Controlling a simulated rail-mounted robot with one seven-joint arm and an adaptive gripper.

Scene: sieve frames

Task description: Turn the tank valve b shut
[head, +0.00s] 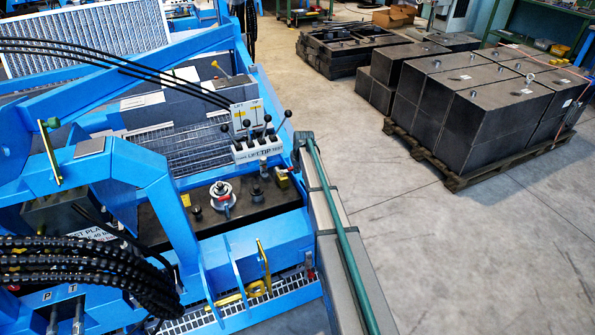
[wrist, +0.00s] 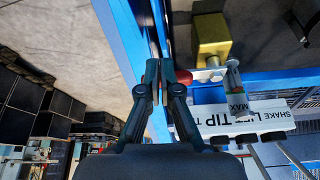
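A brass valve body (wrist: 211,38) with a short red handle (wrist: 184,77) shows at upper right of centre in the wrist view. No label on it can be read, so I cannot tell whether it is tank valve b. In the head view a small brass fitting (head: 282,178) sits at the right end of the dark tank top (head: 262,205), beside the lever block. My gripper (wrist: 158,65) has its fingers drawn together, with the red handle just right of the right finger. I see nothing held between the tips; contact with the handle cannot be told. I cannot make out my gripper in the head view.
The lever block marked LIFT TIP (head: 258,150), with several black-knobbed levers, stands close behind the tank top and also shows in the wrist view (wrist: 245,118). Black hoses (head: 75,270) cross at lower left. A pallet of dark blocks (head: 480,105) stands right; the floor (head: 470,250) is clear.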

